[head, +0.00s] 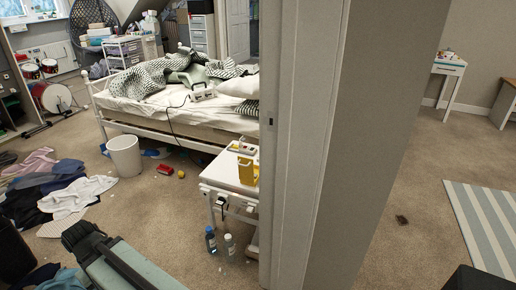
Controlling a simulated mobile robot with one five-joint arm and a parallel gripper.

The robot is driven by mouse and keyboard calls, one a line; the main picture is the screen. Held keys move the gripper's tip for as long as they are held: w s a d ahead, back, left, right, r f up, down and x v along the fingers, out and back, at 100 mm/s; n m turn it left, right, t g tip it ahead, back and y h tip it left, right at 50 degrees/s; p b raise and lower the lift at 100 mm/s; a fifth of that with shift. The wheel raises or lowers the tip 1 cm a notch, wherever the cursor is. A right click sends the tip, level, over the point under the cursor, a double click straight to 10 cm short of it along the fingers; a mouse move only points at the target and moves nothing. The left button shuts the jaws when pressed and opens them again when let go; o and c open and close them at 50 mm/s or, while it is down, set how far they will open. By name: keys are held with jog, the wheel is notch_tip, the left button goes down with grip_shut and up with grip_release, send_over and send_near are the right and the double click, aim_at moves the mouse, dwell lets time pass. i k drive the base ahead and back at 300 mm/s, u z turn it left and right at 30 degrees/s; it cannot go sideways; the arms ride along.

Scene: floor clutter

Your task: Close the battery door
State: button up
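I cannot make out a battery door anywhere in the head view. A white device with a handle (203,92) lies on the bed, with a dark cord hanging down from it. It is too small to tell whether it has a door or how one stands. A yellow container (247,170) stands on a small white trolley (222,176), partly hidden by the door frame. My gripper is not in view.
A wall end with a white door frame (302,150) stands close in front. Left of it are the bed (180,118), a white bin (125,157), clothes (75,195), bottles (211,240) and a grey-green object (125,265). Right of it the carpet is mostly clear, with a striped rug (485,220).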

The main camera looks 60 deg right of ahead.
aim_at(242, 140)
jog(key=z, duration=1.75)
jog(key=k, duration=0.35)
jog(key=u, duration=0.9)
jog(key=i, duration=1.4)
jog(key=u, duration=0.5)
jog(key=i, duration=1.15)
jog(key=z, duration=0.55)
